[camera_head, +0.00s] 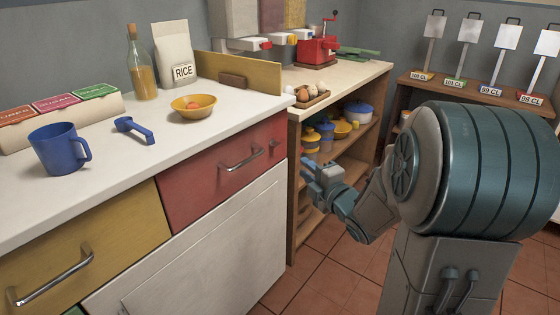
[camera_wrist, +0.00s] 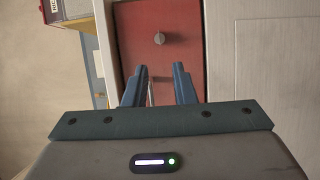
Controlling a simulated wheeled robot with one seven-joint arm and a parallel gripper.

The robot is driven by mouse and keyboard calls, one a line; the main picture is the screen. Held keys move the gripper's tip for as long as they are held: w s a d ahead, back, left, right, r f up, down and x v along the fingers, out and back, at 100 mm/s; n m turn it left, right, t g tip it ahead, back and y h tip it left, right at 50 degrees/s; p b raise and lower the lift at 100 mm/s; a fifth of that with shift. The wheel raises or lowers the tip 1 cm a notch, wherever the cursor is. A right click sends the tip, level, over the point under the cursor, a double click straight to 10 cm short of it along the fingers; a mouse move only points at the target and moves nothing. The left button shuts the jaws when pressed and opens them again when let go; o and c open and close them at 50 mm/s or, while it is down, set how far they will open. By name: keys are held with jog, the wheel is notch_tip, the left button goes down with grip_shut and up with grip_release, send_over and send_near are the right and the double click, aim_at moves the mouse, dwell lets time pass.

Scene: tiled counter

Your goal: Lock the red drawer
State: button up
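The red drawer (camera_head: 205,185) is in the cabinet under the white counter, and its front looks flush with the cabinet. It has a bar handle (camera_head: 241,161) and a small knob-like lock (camera_head: 274,144) near its right end. In the wrist view the red drawer front (camera_wrist: 185,25) lies ahead, with the round lock (camera_wrist: 159,38) beyond the fingertips and the handle (camera_wrist: 162,79) partly seen between the fingers. How the lock is turned is too small to tell. My gripper (camera_head: 310,172) is right of the drawer, apart from it. In the wrist view my gripper (camera_wrist: 159,68) is open and empty.
A yellow drawer (camera_head: 95,240) is at left, and a white panel (camera_head: 210,250) is below the red drawer. A mug (camera_head: 57,148), blue utensil (camera_head: 134,129) and yellow bowl (camera_head: 194,106) stand on the counter. Wooden shelves (camera_head: 297,190) stand behind my gripper. The tiled floor (camera_head: 305,280) is clear.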

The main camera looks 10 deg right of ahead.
aim_at(276, 144)
jog(key=b+x, duration=0.2)
jog(key=x, duration=1.1)
jog(key=shift+w+a, duration=0.25)
jog(key=shift+w, duration=0.1)
grip_shut()
